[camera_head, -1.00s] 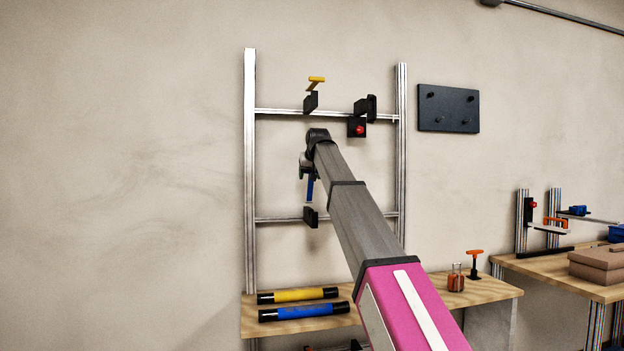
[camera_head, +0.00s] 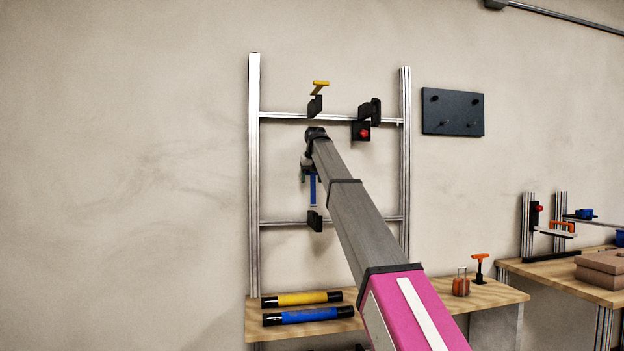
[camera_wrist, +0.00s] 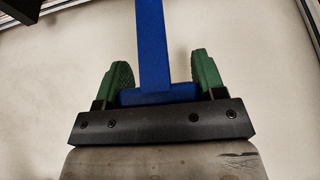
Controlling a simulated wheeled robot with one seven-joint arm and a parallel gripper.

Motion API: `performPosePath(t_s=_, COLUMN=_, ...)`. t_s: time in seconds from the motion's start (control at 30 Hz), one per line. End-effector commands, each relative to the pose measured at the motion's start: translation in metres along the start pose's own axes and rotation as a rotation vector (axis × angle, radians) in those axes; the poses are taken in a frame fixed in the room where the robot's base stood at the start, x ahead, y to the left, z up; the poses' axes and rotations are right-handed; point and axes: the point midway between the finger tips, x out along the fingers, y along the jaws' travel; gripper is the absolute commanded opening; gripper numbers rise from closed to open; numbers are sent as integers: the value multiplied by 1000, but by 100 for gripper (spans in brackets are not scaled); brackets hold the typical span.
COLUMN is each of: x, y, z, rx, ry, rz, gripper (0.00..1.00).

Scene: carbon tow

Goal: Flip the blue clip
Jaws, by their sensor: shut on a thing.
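The blue clip (camera_head: 313,190) stands upright on the lower rail of the metal frame, above a black holder (camera_head: 315,220). In the wrist view the blue clip (camera_wrist: 152,45) shows as a long bar with a crosspiece at its near end. My gripper (camera_head: 306,172) is at the clip's upper end, partly hidden by my arm. In the wrist view the green fingers of my gripper (camera_wrist: 160,80) stand on either side of the crosspiece, shut on it. A yellow clip (camera_head: 320,85) stands on a black holder (camera_head: 315,106) at the upper rail.
A black block with a red knob (camera_head: 364,133) hangs at the upper rail's right. A dark pegboard (camera_head: 453,111) is on the wall. Yellow (camera_head: 301,298) and blue (camera_head: 308,316) rolls lie on the wooden bench (camera_head: 400,306). A flask (camera_head: 461,283) and an orange-topped tool (camera_head: 480,267) stand at its right.

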Motion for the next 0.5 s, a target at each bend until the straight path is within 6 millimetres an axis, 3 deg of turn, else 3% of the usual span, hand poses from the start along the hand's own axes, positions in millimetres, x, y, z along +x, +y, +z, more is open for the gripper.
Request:
performPosePath(t_s=0.27, x=3, y=0, z=3, rx=1, ry=-6, rz=0, gripper=21)
performPosePath(t_s=0.3, x=3, y=0, z=3, rx=1, ry=-6, rz=0, gripper=67)
performPosePath(t_s=0.37, x=3, y=0, z=3, rx=1, ry=-5, rz=0, gripper=86)
performPosePath(t_s=0.5, x=2, y=0, z=2, rx=1, ry=-4, rz=0, gripper=89)
